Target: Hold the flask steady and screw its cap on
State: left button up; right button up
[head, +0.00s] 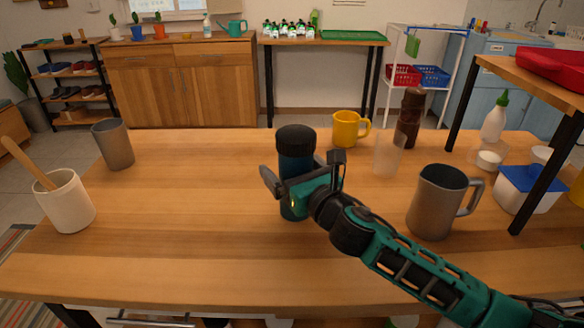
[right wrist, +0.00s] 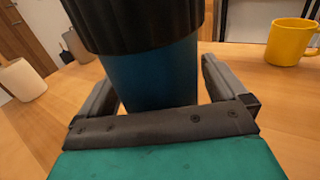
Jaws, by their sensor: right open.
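The flask (head: 296,165) is dark blue and stands upright on the table, near the middle of the head view. Its black ribbed cap (head: 295,139) sits on top; I cannot tell how tightly. My right gripper (head: 302,178) is open around the flask's body, below the cap, with one finger on each side. In the right wrist view the blue flask body (right wrist: 160,75) stands between the two fingers, with visible gaps, and the black cap (right wrist: 135,22) is above. The gripper hides part of the flask in the head view. My left gripper is not in view.
A grey metal mug (head: 435,205) stands right of my right arm. A yellow mug (head: 346,130), a clear cup (head: 387,155) and a brown grinder (head: 410,118) stand behind. A grey cup (head: 113,145) and a white crock (head: 68,205) are at left. The table between is clear.

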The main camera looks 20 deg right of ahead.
jog(key=shift+r, duration=0.15)
jog(key=v, duration=1.2)
jog(key=shift+p, duration=0.3)
